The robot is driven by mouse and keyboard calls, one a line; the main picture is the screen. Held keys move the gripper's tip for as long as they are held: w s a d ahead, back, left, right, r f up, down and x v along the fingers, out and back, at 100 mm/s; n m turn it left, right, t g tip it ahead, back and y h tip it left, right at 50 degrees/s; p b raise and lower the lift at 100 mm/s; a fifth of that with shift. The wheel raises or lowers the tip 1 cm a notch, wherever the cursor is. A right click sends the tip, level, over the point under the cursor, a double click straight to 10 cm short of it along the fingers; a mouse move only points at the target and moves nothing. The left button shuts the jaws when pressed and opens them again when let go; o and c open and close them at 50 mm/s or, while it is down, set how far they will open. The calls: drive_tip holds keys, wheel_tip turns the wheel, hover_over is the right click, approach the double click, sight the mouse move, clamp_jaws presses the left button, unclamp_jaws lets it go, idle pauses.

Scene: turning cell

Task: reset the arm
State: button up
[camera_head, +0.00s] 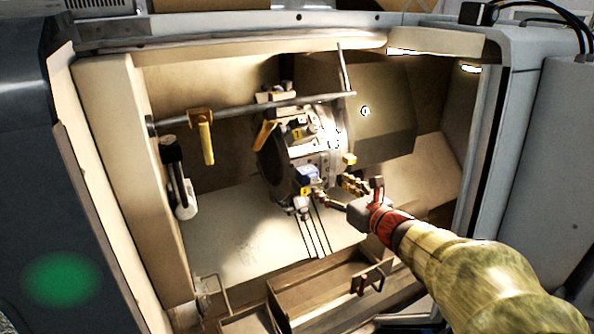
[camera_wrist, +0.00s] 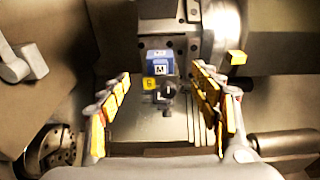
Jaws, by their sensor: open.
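My arm reaches from the lower right into the open machine enclosure in the head view. My gripper (camera_head: 347,193) is in front of the lower right side of the tool turret (camera_head: 272,165). In the wrist view my gripper (camera_wrist: 162,95) shows two yellow-padded fingers set wide apart, with nothing between them. Beyond the gap is a blue block (camera_wrist: 159,63) on the turret, with a yellow number tag (camera_wrist: 149,83) below it. The blue block also shows in the head view (camera_head: 307,175), just left of my fingers. I cannot tell whether the fingers touch the turret.
The enclosure's left wall (camera_head: 125,170) and right door frame (camera_head: 490,140) bound the opening. A bar (camera_head: 240,108) crosses above the turret. A tray with a handle (camera_head: 320,290) lies low at the front. The left part of the enclosure floor (camera_head: 235,225) is clear.

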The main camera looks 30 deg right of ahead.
drive_tip(key=s+a+f+n+g+y+b, duration=0.35)
drive_tip(key=s+a+f+n+g, duration=0.45)
drive_tip(key=s+a+f+n, duration=0.75)
drive_tip(key=s+a+f+n+g+h+b, duration=0.2)
drive_tip(key=s+f+n+b, duration=0.8)
drive_tip(key=n, duration=1)
drive_tip(key=s+a+h+b, duration=0.1)
drive_tip(key=a+h+b, duration=0.1)
drive_tip(key=b, duration=0.2)
drive_tip(key=shift+a+f+g, duration=0.15)
drive_tip(key=shift+f+g, duration=0.1)
drive_tip(key=shift+g, duration=0.15)
drive_tip(key=shift+c, duration=0.4)
